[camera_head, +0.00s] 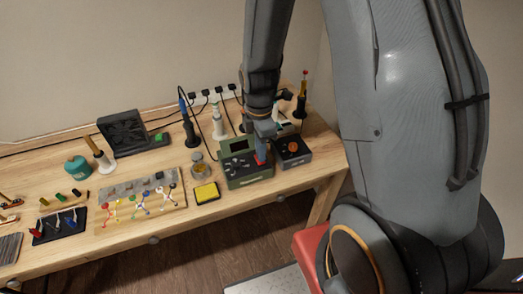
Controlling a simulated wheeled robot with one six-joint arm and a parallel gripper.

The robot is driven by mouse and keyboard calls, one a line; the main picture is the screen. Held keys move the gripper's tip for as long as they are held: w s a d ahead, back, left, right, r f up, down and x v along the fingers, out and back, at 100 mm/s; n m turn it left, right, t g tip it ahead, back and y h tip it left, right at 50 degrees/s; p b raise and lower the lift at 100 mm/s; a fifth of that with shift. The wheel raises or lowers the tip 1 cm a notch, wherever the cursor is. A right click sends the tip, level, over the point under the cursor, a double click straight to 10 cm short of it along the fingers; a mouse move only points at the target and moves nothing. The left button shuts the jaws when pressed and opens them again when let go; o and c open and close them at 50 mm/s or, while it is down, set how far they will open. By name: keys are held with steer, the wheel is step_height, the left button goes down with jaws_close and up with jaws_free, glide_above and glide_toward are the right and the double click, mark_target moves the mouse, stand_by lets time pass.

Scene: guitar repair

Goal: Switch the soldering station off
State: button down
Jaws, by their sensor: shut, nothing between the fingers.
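My gripper (261,157) is at the right part of the bench, pointing down, its fingers together and empty. Its tip is over or against the top of a dark green box (237,183) with small parts or controls on top and a raised green panel behind. Beside it on the right is a dark box (293,161) with a round orange mark on top. Either could be the soldering station; I cannot tell which. No switch is clear, and my gripper hides part of the green box. I cannot tell whether the fingertips touch it.
Several upright tools in stands, one blue-handled (187,122), are behind the boxes near a white power strip (215,94). A yellow pad (206,192) lies left of the green box. A wooden board (135,205) with coloured leads and a black fan unit (124,131) are further left.

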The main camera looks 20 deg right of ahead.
steer(key=shift+r, duration=0.1)
step_height(320, 180, up, 4)
steer(key=p, duration=0.4)
steer(key=shift+r, duration=0.25)
step_height(320, 180, up, 9)
steer(key=b, duration=0.3)
steer(key=shift+w+r, duration=0.15)
steer(key=shift+w, duration=0.15)
steer(key=s+d+m+t+b, duration=0.1)
steer(key=s+m, duration=0.7)
steer(key=m, duration=1)
steer(key=shift+s+t, duration=0.35)
steer(key=shift+t, duration=0.15)
